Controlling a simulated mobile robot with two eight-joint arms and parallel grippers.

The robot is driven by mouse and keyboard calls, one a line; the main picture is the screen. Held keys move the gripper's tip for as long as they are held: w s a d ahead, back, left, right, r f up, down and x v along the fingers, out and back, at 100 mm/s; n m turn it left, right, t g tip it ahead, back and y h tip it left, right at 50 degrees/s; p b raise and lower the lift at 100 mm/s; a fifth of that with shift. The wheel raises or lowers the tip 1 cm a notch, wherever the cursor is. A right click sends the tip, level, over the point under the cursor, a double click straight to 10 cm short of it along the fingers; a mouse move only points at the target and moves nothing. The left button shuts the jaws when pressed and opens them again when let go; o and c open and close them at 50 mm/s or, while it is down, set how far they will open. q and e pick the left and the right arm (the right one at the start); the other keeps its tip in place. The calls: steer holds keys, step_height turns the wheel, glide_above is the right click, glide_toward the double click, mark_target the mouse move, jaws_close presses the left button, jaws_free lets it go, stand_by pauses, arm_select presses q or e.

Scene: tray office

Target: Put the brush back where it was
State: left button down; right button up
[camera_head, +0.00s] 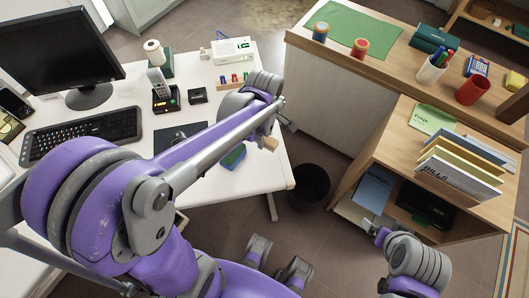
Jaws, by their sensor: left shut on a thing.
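My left arm reaches across the white desk, and its wrist is above the desk's right edge. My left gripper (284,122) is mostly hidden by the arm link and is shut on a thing. A short pale wooden piece (269,144) shows just below the arm link; it looks like part of the brush, and the rest is hidden. My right gripper (371,228) is at the lower right, in front of the wooden shelf unit. Its fingers are too small to tell open from shut.
A black bin (309,185) stands on the floor between desk and shelf unit. The counter's green mat (350,32) has two jars near its front edge.

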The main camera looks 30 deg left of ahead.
mark_target(265, 155)
arm_select(q)
step_height(265, 155, down, 8)
steer(key=shift+f+b, duration=0.1)
steer(key=shift+b, duration=0.4)
steer(key=c, duration=0.9)
jaws_free()
steer(key=shift+f, duration=0.2)
steer(key=shift+c, duration=0.2)
steer(key=o, duration=0.4)
steer(key=shift+o, duration=0.2)
